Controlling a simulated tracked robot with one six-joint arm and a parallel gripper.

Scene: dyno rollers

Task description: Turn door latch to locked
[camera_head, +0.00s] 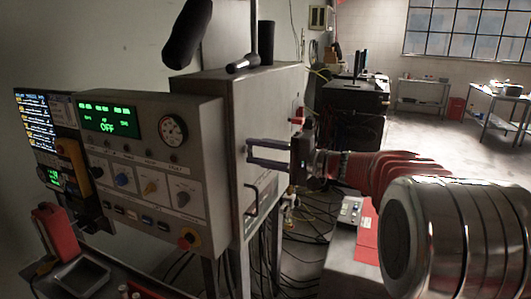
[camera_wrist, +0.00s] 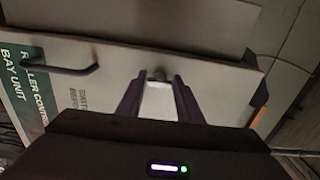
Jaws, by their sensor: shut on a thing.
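The grey cabinet door (camera_head: 262,108) faces right in the head view and fills much of the wrist view (camera_wrist: 215,85). The door latch (camera_wrist: 158,74) is a small dark piece on the door, between my fingertips in the wrist view. My gripper (camera_head: 249,152) reaches the door from the right, its two long dark fingers around the latch; it also shows in the wrist view (camera_wrist: 160,80). In the head view the fingertips hide the latch, and its exact turn angle is hard to tell.
A dark bar handle (camera_head: 252,200) sticks out below my gripper. A control panel (camera_head: 150,165) with a gauge, knobs and a green display reading OFF is at left. A grey box with buttons (camera_head: 350,210) stands below my arm. Cables hang under the cabinet.

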